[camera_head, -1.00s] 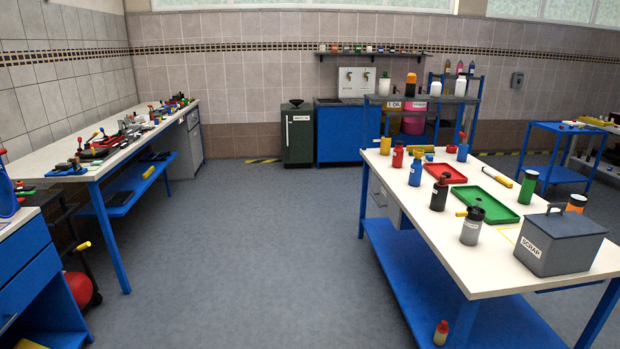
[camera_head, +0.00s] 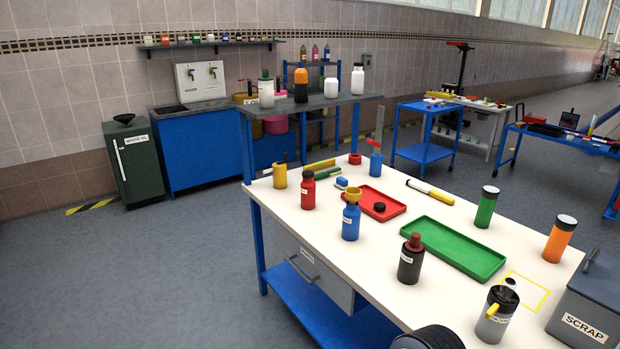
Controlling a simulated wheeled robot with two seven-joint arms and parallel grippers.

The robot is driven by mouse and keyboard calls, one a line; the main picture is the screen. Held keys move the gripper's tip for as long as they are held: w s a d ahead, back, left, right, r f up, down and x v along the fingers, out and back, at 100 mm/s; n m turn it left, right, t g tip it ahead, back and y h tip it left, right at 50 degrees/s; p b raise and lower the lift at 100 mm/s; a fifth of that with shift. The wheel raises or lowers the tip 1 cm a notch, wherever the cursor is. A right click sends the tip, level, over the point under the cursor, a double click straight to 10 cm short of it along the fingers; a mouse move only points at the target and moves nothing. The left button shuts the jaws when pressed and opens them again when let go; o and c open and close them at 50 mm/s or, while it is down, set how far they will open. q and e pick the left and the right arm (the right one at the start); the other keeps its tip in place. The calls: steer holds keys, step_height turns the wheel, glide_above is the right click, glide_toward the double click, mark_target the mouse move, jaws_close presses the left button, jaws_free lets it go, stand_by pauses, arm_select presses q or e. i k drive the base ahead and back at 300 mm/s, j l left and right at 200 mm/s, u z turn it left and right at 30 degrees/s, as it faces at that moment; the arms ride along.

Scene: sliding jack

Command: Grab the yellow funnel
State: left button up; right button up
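A small yellow funnel (camera_head: 352,194) shows at the top of a blue bottle (camera_head: 350,223) near the left front edge of the white-topped workbench (camera_head: 375,285). It looks set in the bottle's mouth, with its wide rim up. A red bottle (camera_head: 308,190) stands to its left and a dark bottle (camera_head: 410,260) to its right, nearer to me. Neither of my grippers shows. A dark ribbed rounded part at the bottom edge may be part of my arm; no fingers show on it.
A red tray (camera_head: 395,213) and a green tray (camera_head: 482,268) lie behind and right of the funnel. A grey scrap box (camera_head: 590,300) fills the right corner. A yellow cup (camera_head: 280,176) stands at the left end. Floor left of the bench is clear.

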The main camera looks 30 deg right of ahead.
mark_target(353, 194)
steer(key=i+z, duration=0.25)
steer(key=i, duration=0.5)
steer(key=i+j+z, duration=0.25)
steer(key=i, duration=0.45)
steer(key=i+l+z, duration=0.1)
steer(key=i+z, duration=0.7)
steer(key=z, duration=0.15)
steer(key=i+j+z, duration=0.25)
steer(key=z, duration=0.2)
steer(key=i, duration=0.1)
